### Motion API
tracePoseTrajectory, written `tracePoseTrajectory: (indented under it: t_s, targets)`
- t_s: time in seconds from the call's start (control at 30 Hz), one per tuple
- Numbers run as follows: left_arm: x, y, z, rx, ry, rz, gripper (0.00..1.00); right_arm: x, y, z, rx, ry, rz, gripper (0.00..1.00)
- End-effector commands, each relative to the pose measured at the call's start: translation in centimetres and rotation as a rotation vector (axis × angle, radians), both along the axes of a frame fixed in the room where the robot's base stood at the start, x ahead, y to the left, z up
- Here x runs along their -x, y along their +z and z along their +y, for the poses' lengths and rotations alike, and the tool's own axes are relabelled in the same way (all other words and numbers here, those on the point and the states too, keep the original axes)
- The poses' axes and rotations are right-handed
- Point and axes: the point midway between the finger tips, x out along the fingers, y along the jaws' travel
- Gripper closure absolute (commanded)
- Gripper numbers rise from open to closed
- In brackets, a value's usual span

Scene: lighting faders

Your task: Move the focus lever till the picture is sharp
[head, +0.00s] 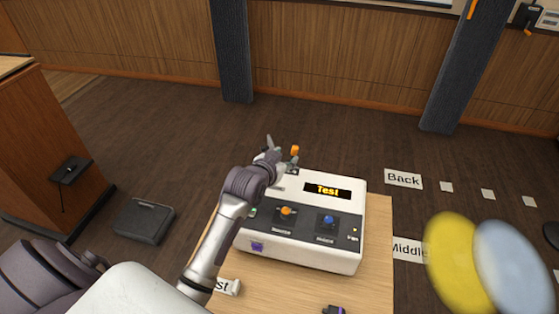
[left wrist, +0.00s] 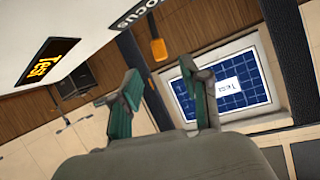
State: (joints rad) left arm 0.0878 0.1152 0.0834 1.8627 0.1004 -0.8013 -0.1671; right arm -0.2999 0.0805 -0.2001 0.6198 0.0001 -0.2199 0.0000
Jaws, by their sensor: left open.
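The white control box (head: 300,257) stands on a wooden table, with a lit "Test" display. The focus lever has an orange tip (head: 295,150) at the box's back edge; in the left wrist view the orange tip (left wrist: 158,48) shows beside the "Focus" label. My left gripper (head: 283,153) is open and empty at the lever, its fingers (left wrist: 166,92) to either side of the lever's line in the wrist view. Contact cannot be told. The projected picture (left wrist: 225,92) is a blue grid with a white "Test" card; its sharpness is hard to judge at this size. My right gripper is out of view.
The box's front has an orange knob (head: 286,211) and a blue knob (head: 329,220). Floor signs "Back" (head: 403,180) and "Middle" (head: 409,250) lie to the right. Blurred yellow (head: 455,262) and pale blue (head: 510,265) discs are at lower right. A wooden cabinet (head: 45,150) stands left.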

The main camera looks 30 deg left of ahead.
Motion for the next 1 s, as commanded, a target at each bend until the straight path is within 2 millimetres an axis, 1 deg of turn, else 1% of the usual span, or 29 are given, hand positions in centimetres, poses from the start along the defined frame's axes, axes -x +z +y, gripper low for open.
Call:
tracePoseTrajectory:
  t_s: [0.03,0.1,0.2,0.3,1.0]
  targets:
    - [0.8,0.3,0.0,-0.001,0.000,-0.001,0.54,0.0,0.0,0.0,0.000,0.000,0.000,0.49]
    - [1.7,0.7,0.0,-0.001,0.001,0.001,0.54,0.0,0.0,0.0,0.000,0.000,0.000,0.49]
    - [2.5,1.0,-0.1,0.000,0.001,0.001,0.54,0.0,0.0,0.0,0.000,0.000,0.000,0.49]
    - [2.8,1.2,-0.1,0.000,0.000,0.001,0.54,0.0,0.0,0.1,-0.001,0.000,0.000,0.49]
    - [2.9,1.3,-0.2,0.000,0.000,0.000,0.54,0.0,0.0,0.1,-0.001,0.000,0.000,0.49]
